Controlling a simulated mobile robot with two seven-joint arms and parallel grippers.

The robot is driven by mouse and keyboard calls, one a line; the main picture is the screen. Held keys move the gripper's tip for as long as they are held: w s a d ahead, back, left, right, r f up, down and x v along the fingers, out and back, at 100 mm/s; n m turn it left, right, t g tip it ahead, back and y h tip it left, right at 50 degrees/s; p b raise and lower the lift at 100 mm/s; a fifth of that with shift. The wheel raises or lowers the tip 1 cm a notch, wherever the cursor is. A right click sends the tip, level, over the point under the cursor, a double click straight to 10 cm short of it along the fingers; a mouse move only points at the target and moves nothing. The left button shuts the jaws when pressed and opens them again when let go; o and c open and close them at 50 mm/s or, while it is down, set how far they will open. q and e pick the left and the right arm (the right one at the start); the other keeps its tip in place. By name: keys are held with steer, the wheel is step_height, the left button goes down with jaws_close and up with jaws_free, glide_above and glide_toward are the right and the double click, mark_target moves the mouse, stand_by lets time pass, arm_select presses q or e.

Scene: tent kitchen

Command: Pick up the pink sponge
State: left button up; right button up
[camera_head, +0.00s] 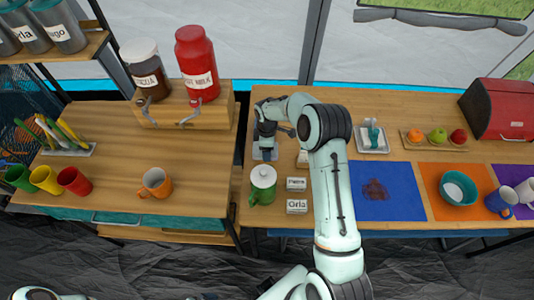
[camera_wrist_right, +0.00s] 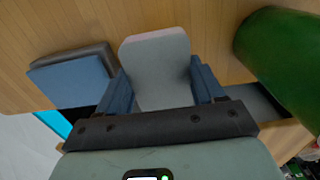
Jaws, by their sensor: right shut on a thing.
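My right gripper (camera_head: 265,148) is at the back left of the right-hand table, pointing down. In the right wrist view its blue fingers (camera_wrist_right: 160,92) are shut on the pink sponge (camera_wrist_right: 157,68), a rounded block with a greyish face and a faintly pinkish top edge. In the head view the gripper and arm mostly hide the sponge. Whether it touches the surface below is unclear. My left gripper is not in view.
A blue sponge-like block (camera_wrist_right: 75,77) lies close beside the held one. A dispenser stand (camera_head: 220,108) is to the left.

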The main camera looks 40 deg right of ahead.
step_height(320, 180, up, 16)
steer(key=shift+f+p, duration=0.25)
steer(key=shift+p, duration=0.1)
steer(key=shift+o, duration=0.2)
